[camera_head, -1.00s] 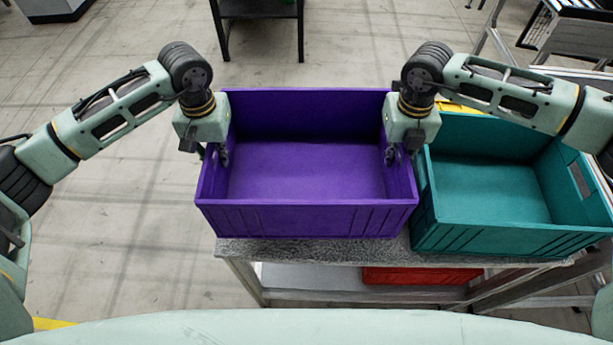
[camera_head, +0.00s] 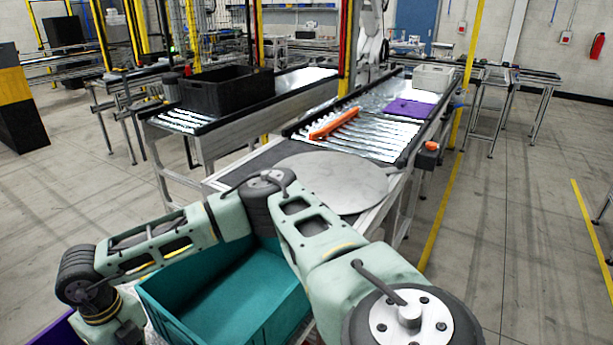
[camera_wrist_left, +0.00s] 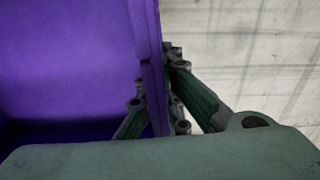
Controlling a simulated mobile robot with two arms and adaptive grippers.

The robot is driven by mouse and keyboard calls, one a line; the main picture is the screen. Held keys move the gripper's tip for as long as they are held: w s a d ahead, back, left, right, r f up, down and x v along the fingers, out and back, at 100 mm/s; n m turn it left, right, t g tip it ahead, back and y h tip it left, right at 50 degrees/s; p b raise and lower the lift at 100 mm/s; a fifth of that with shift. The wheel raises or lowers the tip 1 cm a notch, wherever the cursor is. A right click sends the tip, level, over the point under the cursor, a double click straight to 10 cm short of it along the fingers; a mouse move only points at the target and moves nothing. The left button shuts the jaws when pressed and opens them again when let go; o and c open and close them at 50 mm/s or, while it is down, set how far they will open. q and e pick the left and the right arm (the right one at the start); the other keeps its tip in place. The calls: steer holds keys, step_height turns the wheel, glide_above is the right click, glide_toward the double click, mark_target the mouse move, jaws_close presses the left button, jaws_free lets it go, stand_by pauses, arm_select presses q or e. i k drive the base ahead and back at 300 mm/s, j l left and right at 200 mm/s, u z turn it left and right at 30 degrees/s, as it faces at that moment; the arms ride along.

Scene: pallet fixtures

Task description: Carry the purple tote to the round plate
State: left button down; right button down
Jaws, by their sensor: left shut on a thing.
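The purple tote (camera_head: 60,332) shows only as a sliver at the bottom left corner of the head view. In the left wrist view its wall and inside (camera_wrist_left: 70,60) fill the left side. My left gripper (camera_wrist_left: 158,78) has a finger on each side of the tote's wall and is shut on it. The left arm is out of the head view. My right gripper (camera_head: 112,328) shows only its body at the bottom left, beside the tote; its fingers are cut off. The round plate (camera_head: 335,182) is grey, flat and bare, at the near end of a conveyor.
A teal tote (camera_head: 225,290) sits between the purple tote and the plate, partly under my right arm. An orange object (camera_head: 334,122) and a flat purple piece (camera_head: 409,110) lie on the conveyor beyond the plate. A black crate (camera_head: 226,90) stands left.

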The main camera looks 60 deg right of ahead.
mark_target(327, 178)
steer(key=u, duration=1.05)
steer(key=k+l+u, duration=0.1)
steer(key=k+u, duration=0.85)
steer(key=u, duration=0.15)
steer(key=k+u, duration=0.15)
steer(key=k, duration=0.95)
steer(key=k+z, duration=0.15)
steer(key=k, duration=0.55)
steer(key=k+z, duration=0.15)
steer(key=k, duration=0.55)
steer(key=k+l+z, duration=0.2)
steer(key=k, duration=0.45)
steer(key=j+z, duration=0.1)
steer(key=z, duration=0.95)
steer(key=k+l, duration=0.05)
